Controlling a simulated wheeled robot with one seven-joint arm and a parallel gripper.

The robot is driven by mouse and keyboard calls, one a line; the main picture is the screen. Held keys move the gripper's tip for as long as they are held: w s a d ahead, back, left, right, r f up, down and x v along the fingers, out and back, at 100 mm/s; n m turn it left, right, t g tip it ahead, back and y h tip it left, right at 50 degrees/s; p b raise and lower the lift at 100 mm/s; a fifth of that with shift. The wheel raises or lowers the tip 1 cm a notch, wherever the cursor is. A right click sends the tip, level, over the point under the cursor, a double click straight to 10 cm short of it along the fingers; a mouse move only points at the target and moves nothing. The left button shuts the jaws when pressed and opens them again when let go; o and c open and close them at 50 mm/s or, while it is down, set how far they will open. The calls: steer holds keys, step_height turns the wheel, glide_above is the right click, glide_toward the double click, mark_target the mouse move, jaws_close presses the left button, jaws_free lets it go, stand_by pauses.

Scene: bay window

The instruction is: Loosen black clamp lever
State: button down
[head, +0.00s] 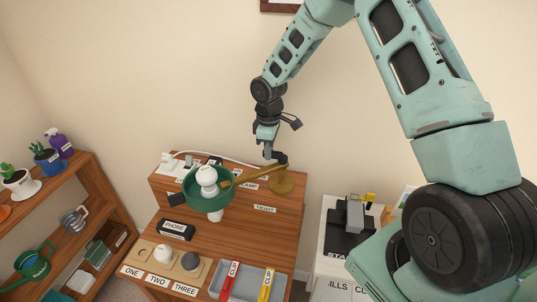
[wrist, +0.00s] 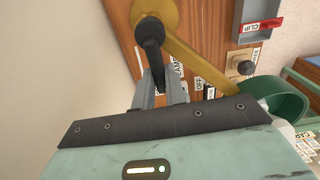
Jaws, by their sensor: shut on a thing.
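The black clamp lever (wrist: 151,34) lies over a round brass base (wrist: 160,12) in the wrist view, its free end reaching between my fingers. My gripper (wrist: 163,94) is shut on that lever end. In the head view my gripper (head: 270,153) points down above the brass base (head: 281,184) at the back right of the wooden desk. The lever shows there only as a small dark shape, partly hidden. A brass arm (head: 246,177) runs from the base to a green lamp shade (head: 203,203) with a white bulb in it.
A grey tray (head: 249,279) with red and yellow clips lies at the desk's front. Labelled holders marked one, two and three stand left of it. Shelves with plants stand left; a white stand with a stapler stands right.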

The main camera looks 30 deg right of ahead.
steer(key=shift+w, duration=0.1)
steer(key=c, duration=1.4)
jaws_free()
steer(key=shift+c, duration=0.2)
step_height(320, 180, up, 18)
steer(key=b, duration=0.4)
steer(key=shift+f, duration=0.25)
